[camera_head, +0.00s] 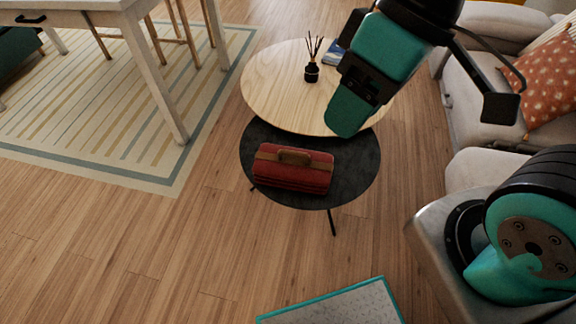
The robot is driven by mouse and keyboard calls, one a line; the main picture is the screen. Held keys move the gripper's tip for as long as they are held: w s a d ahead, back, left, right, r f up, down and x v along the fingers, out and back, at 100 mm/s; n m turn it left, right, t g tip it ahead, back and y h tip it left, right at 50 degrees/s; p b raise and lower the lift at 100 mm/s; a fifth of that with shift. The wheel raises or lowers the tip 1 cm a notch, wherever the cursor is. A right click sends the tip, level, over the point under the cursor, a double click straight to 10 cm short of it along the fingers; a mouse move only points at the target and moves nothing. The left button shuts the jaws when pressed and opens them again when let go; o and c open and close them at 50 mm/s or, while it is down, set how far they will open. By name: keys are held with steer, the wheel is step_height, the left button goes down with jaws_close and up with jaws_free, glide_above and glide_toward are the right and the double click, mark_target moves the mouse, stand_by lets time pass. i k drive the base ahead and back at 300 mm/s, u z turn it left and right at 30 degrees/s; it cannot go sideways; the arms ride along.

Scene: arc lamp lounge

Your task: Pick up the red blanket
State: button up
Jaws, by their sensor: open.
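The red blanket (292,175) is a folded red bundle with a brown strap and a brown handle on top. It lies on the round black table (355,165), near its left front part. My gripper (352,110) hangs above and to the right of the blanket, with its teal end in front of the wooden table top. It is open and apart from the blanket. The gap between its fingers is hard to see from this side.
A round light-wood table (270,85) overlaps the black one behind it. It holds a dark reed diffuser (311,72) and a blue item (334,52). A beige sofa (470,85) with an orange cushion (545,85) stands right. Wood floor (150,240) is clear at front left.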

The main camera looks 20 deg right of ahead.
mark_target(298, 169)
steer(key=z, duration=3.1)
steer(key=k, duration=1.65)
steer(key=u, duration=1.6)
steer(key=i, duration=1)
